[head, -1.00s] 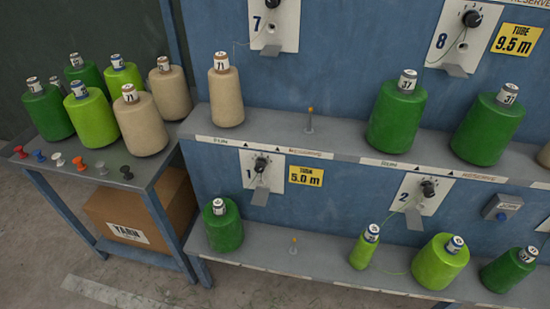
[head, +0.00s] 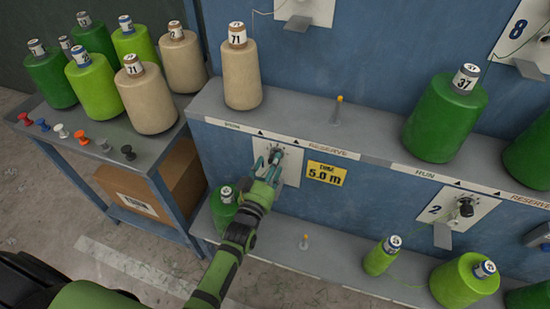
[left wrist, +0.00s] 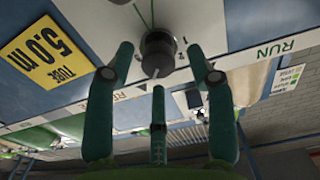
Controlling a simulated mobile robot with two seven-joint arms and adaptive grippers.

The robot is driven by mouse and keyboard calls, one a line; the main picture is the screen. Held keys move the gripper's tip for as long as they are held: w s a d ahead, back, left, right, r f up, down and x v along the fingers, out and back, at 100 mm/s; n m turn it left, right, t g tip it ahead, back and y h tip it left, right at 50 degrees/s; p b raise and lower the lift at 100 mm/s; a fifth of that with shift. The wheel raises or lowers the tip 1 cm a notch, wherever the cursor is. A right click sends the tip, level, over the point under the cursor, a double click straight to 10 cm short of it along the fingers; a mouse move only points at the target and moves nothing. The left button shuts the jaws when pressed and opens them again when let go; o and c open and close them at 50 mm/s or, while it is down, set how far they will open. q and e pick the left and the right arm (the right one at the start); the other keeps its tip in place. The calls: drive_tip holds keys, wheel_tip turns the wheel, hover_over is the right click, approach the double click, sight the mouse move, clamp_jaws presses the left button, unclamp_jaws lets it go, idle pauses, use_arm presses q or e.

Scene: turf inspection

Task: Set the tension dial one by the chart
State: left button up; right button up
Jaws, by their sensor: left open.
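The tension dial at position one is a dark round knob (head: 278,154) on a white plate (head: 292,166) on the blue panel. In the left wrist view the dial (left wrist: 158,50) shows a pale pointer line over tick marks. My left gripper (head: 268,164) is in front of it in the head view. In the left wrist view its three green fingers (left wrist: 159,68) are spread open around the dial, with gaps at the sides. Contact cannot be told. My right gripper is out of view. A white sheet with small print (left wrist: 291,84) is too small to read.
A yellow label reading 5.0 m (head: 325,174) is right of the plate. A green cone (head: 224,212) stands below, partly behind my arm. The shelf above (head: 300,128) holds a tan cone (head: 242,76). A side table (head: 110,150) holds cones and coloured pegs.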

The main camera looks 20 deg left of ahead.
use_arm(q)
drive_tip(key=shift+w, duration=1.2)
clamp_jaws()
drive_tip(key=shift+w+r, duration=0.1)
drive_tip(key=shift+r, duration=0.1)
